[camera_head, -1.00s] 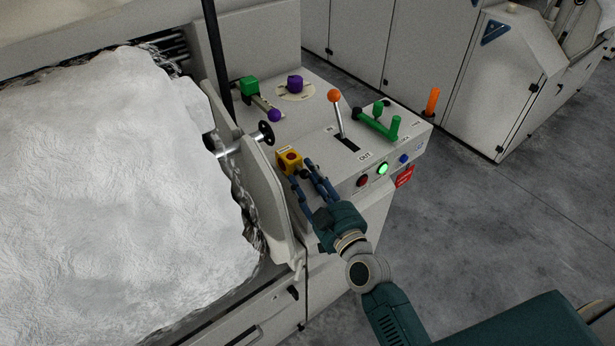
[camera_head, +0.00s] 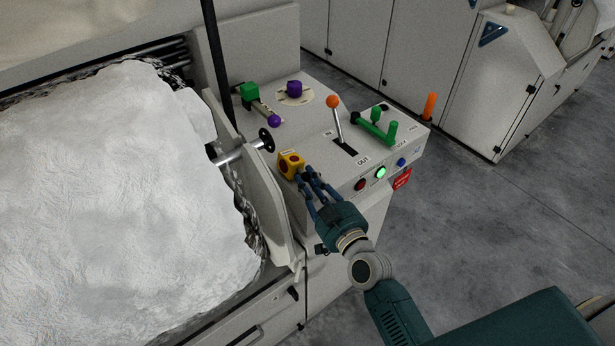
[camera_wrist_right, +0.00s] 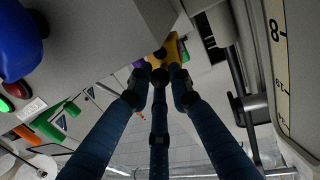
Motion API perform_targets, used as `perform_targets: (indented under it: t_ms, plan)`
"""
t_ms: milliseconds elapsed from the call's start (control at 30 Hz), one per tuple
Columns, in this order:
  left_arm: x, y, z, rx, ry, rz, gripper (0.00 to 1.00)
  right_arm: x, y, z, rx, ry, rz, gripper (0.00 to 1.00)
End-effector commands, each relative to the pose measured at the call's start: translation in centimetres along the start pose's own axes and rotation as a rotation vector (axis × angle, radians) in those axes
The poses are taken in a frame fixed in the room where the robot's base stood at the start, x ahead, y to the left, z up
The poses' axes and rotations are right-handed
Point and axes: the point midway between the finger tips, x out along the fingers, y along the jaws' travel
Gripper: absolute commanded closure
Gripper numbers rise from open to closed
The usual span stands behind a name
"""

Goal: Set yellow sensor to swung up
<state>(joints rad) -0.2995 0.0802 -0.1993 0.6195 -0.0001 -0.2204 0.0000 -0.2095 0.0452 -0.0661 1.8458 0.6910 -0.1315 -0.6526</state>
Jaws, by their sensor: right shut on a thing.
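The yellow sensor (camera_head: 290,164) is a small yellow box with dark red round faces. It sits at the left front edge of the grey control panel, beside the upright side plate. My right gripper (camera_head: 305,177) comes from the front right, its blue fingers drawn together at the sensor's near right side. It is shut on the sensor; the exact contact is hard to see. In the right wrist view the sensor (camera_wrist_right: 172,47) shows just beyond the fingertips (camera_wrist_right: 164,78), which partly hide it. My left gripper is not in view.
The grey panel (camera_head: 320,115) also carries an orange-knobbed lever (camera_head: 334,103), a green handle (camera_head: 377,130), a purple knob (camera_head: 294,89) and lit green button (camera_head: 380,173). A black handwheel (camera_head: 266,140) is close behind the sensor. White fibre (camera_head: 110,190) fills the left.

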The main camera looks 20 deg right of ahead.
Motion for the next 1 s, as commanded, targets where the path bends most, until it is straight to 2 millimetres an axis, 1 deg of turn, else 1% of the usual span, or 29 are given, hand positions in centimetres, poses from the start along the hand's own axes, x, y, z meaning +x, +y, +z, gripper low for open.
perform_targets:
  t_ms: [33,100,300,433,700,1000]
  plan:
    - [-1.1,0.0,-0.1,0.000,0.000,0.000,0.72,0.0,0.2,-0.9,0.037,-0.005,-0.001,1.00]
    - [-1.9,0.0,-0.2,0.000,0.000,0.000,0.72,0.1,0.5,-1.0,0.100,-0.018,-0.003,1.00]
    - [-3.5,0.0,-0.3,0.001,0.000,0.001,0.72,0.3,1.4,-1.1,0.285,-0.052,-0.010,1.00]
    - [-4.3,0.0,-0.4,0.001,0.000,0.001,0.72,0.4,1.9,-1.2,0.406,-0.075,-0.015,1.00]
    - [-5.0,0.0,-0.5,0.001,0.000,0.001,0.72,0.7,3.1,-0.9,0.658,-0.122,-0.026,1.00]
    - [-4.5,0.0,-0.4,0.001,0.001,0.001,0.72,0.9,4.3,-0.2,0.935,-0.175,-0.036,1.00]
